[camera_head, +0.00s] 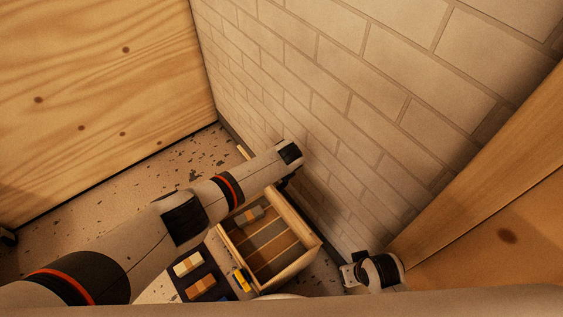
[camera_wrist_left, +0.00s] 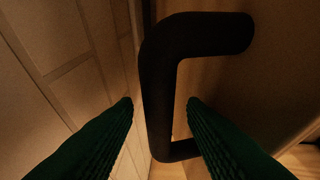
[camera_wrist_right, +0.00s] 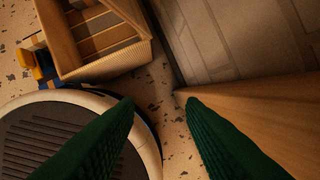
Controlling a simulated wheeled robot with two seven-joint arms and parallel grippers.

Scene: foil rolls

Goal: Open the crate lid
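The wooden crate (camera_head: 284,275) stands on the floor by the brick wall, with its inside in view. A tall wooden edge along its wall side (camera_head: 292,218) may be the raised lid; I cannot tell for sure. In the left wrist view a black handle (camera_wrist_left: 157,100) sticks out from a brown panel (camera_wrist_left: 235,85). My left gripper (camera_wrist_left: 160,102) is open, with the handle's bar between its fingers as seen; contact is unclear. In the head view its fingers are mostly hidden by my arm. My right gripper (camera_wrist_right: 160,100) is open and empty, right of the crate (camera_wrist_right: 103,68).
Inside the crate are brown and grey strips and a grey object (camera_head: 250,214). Orange-and-white pieces (camera_head: 188,263) and a yellow-and-blue piece (camera_head: 242,279) lie left of it. The brick wall (camera_head: 350,90) and a wooden panel (camera_head: 500,220) bound the right side.

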